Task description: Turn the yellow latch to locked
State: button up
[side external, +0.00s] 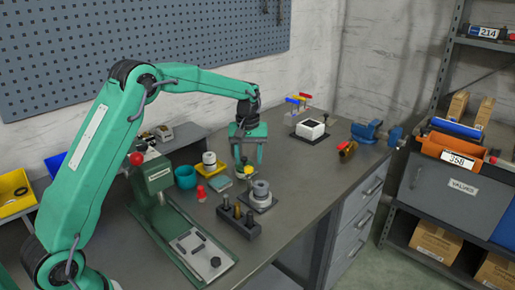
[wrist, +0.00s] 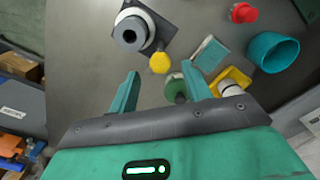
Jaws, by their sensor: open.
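A yellow rounded piece (wrist: 160,62), which looks like the latch, sits at the edge of a dark square base with a grey ringed cylinder (wrist: 129,33) in the wrist view. In the side view the yellow piece (side external: 248,169) shows small beside the grey cylinder (side external: 261,189). My gripper (side external: 248,160) points down above this spot, with its fingers apart and nothing held. In the wrist view the gripper (wrist: 161,69) has one finger on each side of the yellow piece in the picture; I see no contact. I cannot read the latch's locked mark.
Close by are a green round part (wrist: 174,88), a teal cup (side external: 186,177), a red piece (side external: 201,192), a teal block (side external: 221,183) and a white cylinder on a yellow base (side external: 209,163). A dark block with pegs (side external: 239,218) stands in front.

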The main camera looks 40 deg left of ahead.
aim_at(251, 171)
jog(key=shift+f, duration=1.4)
jog(key=c, duration=1)
